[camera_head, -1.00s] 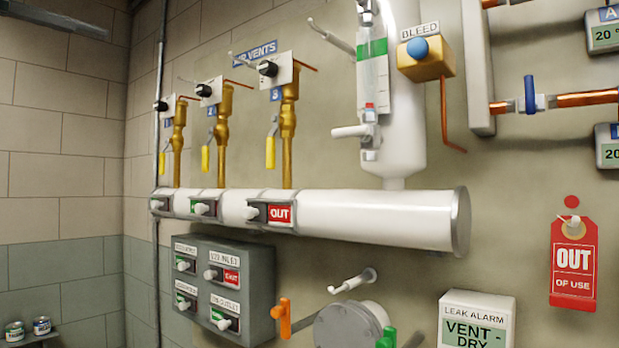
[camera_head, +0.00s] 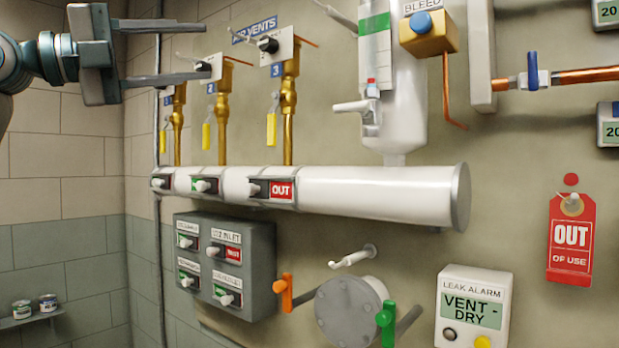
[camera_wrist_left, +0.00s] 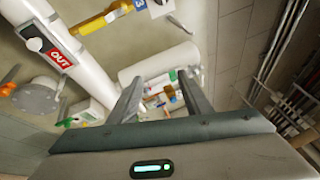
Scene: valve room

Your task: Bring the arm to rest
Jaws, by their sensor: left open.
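My left gripper (camera_head: 206,51) is at the upper left of the head view, its two fingers apart and pointing right, with nothing between them. In the picture its fingertips lie just over the tops of the left air vents, hiding part of the leftmost one; I cannot tell the gap in depth. My right gripper is in neither view.
A white header pipe (camera_head: 380,195) runs across the wall, below brass vents (camera_head: 222,105) with yellow handles. A grey switch box (camera_head: 255,265), a leak alarm (camera_head: 474,305), a bleed block (camera_head: 430,38) and a red tag (camera_head: 571,258) are around it. A small shelf with cans (camera_head: 48,302) is lower left.

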